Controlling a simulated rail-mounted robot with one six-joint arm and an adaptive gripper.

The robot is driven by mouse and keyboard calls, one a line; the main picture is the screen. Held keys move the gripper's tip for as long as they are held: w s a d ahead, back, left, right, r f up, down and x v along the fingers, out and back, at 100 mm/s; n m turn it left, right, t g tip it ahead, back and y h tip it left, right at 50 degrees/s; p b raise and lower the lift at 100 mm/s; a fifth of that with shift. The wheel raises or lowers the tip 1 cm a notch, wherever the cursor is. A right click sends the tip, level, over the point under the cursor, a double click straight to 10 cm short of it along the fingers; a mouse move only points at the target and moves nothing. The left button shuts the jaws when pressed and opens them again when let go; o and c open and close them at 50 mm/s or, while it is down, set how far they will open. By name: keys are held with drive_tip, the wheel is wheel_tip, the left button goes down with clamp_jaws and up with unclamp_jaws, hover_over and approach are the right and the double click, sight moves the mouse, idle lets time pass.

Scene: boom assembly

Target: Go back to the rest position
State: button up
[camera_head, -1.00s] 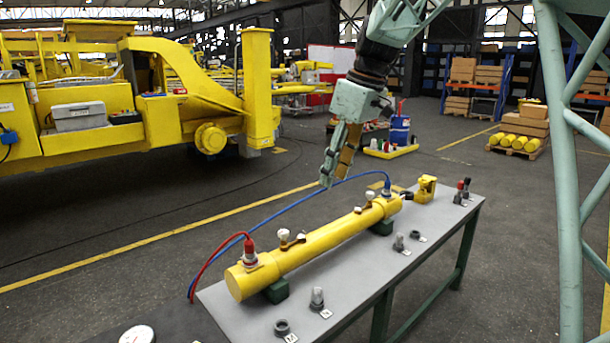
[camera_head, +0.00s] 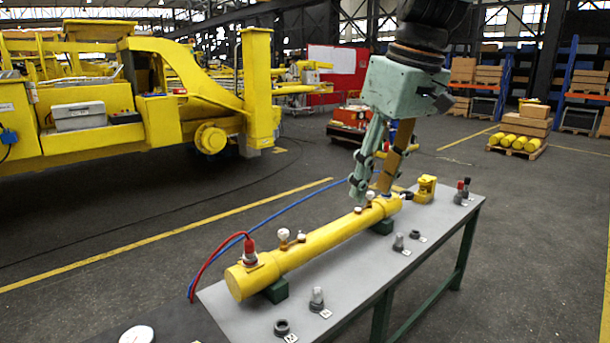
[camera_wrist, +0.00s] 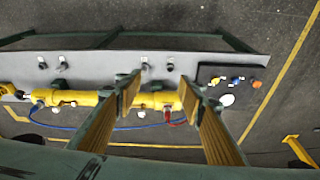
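My gripper (camera_head: 373,193) hangs pointing down near the far end of the yellow cylinder (camera_head: 320,240) in the head view. In the wrist view, the fingers of my gripper (camera_wrist: 159,88) stand apart with nothing held between them. The cylinder also shows in the wrist view (camera_wrist: 82,98), lying below and behind the fingers. Whether the fingertips clear the cylinder is hard to tell from the head view, but the wrist view shows it well below them.
The cylinder rests on green supports on a grey workbench (camera_head: 365,285). A red hose (camera_head: 213,258) and a blue hose (camera_head: 275,211) run to it. Small fittings (camera_head: 317,298) and a yellow block (camera_head: 426,189) stand on the bench. A yellow machine (camera_head: 150,90) is at the left.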

drive_tip(key=s+d+f+m, duration=0.2)
drive_tip(key=s+f, duration=0.1)
drive_tip(key=s, duration=0.8)
drive_tip(key=s+d+f+m+t+h, duration=0.1)
drive_tip(key=s+d+f+m, duration=0.1)
drive_tip(key=s, duration=0.9)
drive_tip(key=s+d+f+m, duration=0.2)
drive_tip(key=s+d+f, duration=0.1)
drive_tip(key=s, duration=0.8)
drive_tip(key=shift+d+f+m+t+h, duration=0.2)
drive_tip(key=shift+f+m+t+h, duration=0.1)
drive_tip(key=shift+f+m+h, duration=0.1)
